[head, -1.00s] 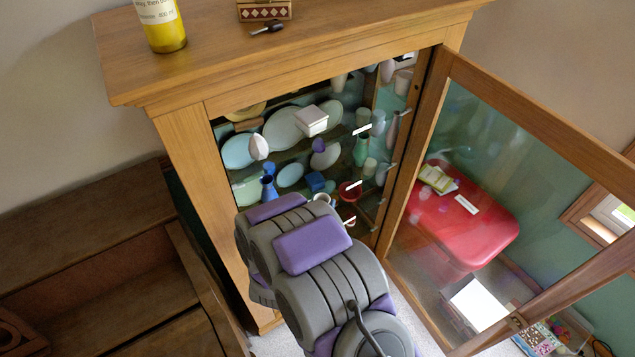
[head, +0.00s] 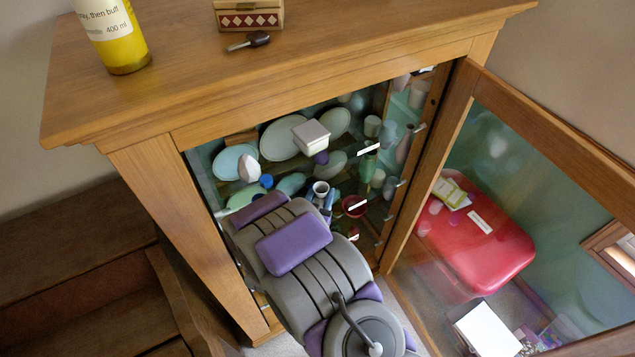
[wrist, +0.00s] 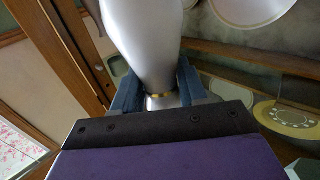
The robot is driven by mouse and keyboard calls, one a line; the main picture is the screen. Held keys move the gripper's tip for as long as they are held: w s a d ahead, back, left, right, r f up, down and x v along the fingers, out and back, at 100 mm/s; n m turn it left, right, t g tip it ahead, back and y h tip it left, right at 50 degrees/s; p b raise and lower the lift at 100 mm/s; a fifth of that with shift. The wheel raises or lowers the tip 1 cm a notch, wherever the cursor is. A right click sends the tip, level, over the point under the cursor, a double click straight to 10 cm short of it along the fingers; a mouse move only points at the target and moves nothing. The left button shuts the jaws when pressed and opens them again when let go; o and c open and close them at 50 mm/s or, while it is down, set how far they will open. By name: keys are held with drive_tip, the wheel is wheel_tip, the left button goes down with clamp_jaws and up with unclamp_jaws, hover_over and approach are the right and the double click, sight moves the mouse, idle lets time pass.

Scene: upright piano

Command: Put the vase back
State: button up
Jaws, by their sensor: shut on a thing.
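My gripper (wrist: 158,98) is shut on a pale, glossy vase (wrist: 148,45), which fills the upper middle of the wrist view between two dark blue fingers. In the head view, a white round rim with a dark opening (head: 320,188) shows beside the blue fingers, apparently the held vase. It is at the front of the open wooden cabinet (head: 160,200), among the shelves. My arm hides most of the gripper and the lower cabinet.
Shelves hold plates, a white lidded box (head: 310,135), an egg-shaped piece (head: 249,168), a red bowl (head: 353,206) and green vessels (head: 368,165). The glass door (head: 520,190) stands open at right. A yellow bottle (head: 115,40) and patterned box (head: 249,14) stand on top.

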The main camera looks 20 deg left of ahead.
drive_tip(key=w+a+f+b, duration=0.2)
drive_tip(key=w+a+f, duration=0.1)
drive_tip(key=w, duration=0.5)
drive_tip(key=shift+w+a+f+b, duration=0.15)
drive_tip(key=shift+a+f+b, duration=0.2)
drive_tip(key=shift+f, duration=0.3)
drive_tip(key=o, duration=1.2)
drive_tip(key=shift+c, duration=0.2)
drive_tip(key=s+p, duration=0.2)
drive_tip(key=s, duration=1)
drive_tip(key=shift+d, duration=0.2)
